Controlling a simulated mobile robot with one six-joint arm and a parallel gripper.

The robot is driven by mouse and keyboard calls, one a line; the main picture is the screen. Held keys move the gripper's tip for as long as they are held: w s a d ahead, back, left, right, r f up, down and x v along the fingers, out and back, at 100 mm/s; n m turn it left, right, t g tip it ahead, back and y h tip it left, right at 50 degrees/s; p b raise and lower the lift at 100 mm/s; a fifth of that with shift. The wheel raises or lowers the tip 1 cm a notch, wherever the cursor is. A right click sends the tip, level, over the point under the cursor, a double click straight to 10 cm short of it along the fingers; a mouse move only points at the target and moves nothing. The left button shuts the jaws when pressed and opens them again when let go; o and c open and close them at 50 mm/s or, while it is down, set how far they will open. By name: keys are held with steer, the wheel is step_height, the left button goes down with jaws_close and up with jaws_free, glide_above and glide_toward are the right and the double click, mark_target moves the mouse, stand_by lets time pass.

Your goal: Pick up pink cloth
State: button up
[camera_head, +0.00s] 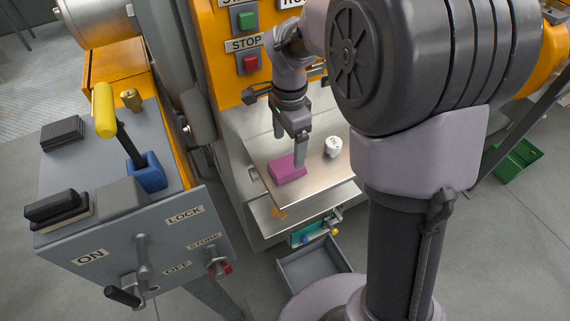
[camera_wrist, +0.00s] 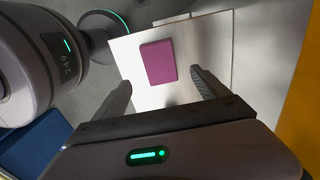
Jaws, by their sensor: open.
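The pink cloth (camera_head: 287,169) is a flat folded block lying on the metal shelf (camera_head: 318,175) of the machine. In the wrist view the pink cloth (camera_wrist: 158,63) lies beyond the fingertips, between their lines and a little left of centre. My gripper (camera_head: 299,160) hangs over the shelf just right of the cloth in the head view, pointing down. In the wrist view my gripper (camera_wrist: 161,88) has its two fingers wide apart with nothing between them. The gap in height between fingertips and cloth is hard to tell.
A small white cup-like item (camera_head: 333,147) stands on the shelf right of the gripper. An orange panel with a green button (camera_head: 246,19) and red stop button (camera_head: 250,63) rises behind. A grey control box (camera_head: 135,235) with levers stands left. An open grey drawer (camera_head: 315,268) sits below.

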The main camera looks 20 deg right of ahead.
mark_target(287, 164)
step_height(287, 164, down, 8)
steer(key=b, duration=0.3)
steer(key=shift+a+r, duration=0.1)
steer(key=shift+r, duration=0.25)
steer(key=c, duration=1.6)
